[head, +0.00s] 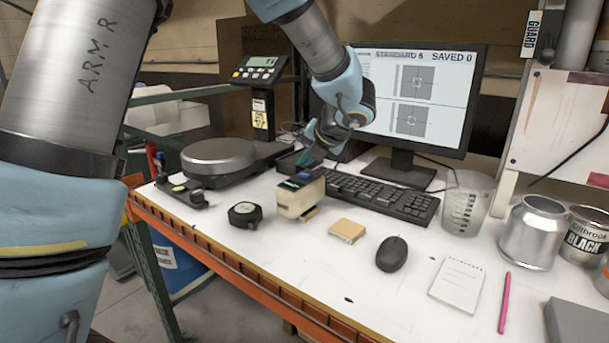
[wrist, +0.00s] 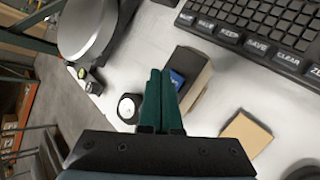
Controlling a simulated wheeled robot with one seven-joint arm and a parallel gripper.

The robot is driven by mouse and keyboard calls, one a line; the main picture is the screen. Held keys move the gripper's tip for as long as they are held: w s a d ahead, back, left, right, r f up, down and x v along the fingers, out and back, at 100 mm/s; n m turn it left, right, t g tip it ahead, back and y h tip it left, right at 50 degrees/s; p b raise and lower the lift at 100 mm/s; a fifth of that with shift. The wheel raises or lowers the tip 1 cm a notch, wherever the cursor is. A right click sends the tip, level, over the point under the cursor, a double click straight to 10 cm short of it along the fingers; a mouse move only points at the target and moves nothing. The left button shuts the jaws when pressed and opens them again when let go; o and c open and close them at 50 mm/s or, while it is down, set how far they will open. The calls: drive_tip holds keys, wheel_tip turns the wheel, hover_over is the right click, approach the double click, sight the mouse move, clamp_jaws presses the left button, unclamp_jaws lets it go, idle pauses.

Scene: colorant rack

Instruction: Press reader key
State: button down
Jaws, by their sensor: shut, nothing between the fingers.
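The reader (head: 298,198) is a small beige and dark box on the white table, between the scale and the keyboard. A blue patch (head: 304,176) shows on its top; I cannot tell whether it is the key or a display. In the wrist view the reader (wrist: 196,82) lies just right of my fingertips, with the blue patch (wrist: 177,79) partly behind them. My gripper (wrist: 160,72) has green fingers, shut together and empty. In the head view my gripper (head: 308,158) hangs above and behind the reader. I cannot tell whether it touches it.
A scale (head: 218,156) and black round tape measure (head: 244,214) stand left. A keyboard (head: 380,195) lies behind right, before a monitor (head: 420,95) reading "SAVED 0". A tan block (head: 347,230) and mouse (head: 391,254) lie right. Cans and a jug stand far right.

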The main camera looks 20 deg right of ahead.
sight(306, 176)
drive_tip(key=shift+f, duration=0.4)
drive_tip(key=shift+f, duration=0.4)
idle(0.7)
drive_tip(key=shift+r, duration=0.1)
drive_tip(key=shift+r+p, duration=0.65)
drive_tip(key=shift+r, duration=0.05)
drive_tip(key=shift+r, duration=0.15)
wheel_tip(306, 176, up, 5)
drive_tip(key=p, duration=0.5)
idle(0.7)
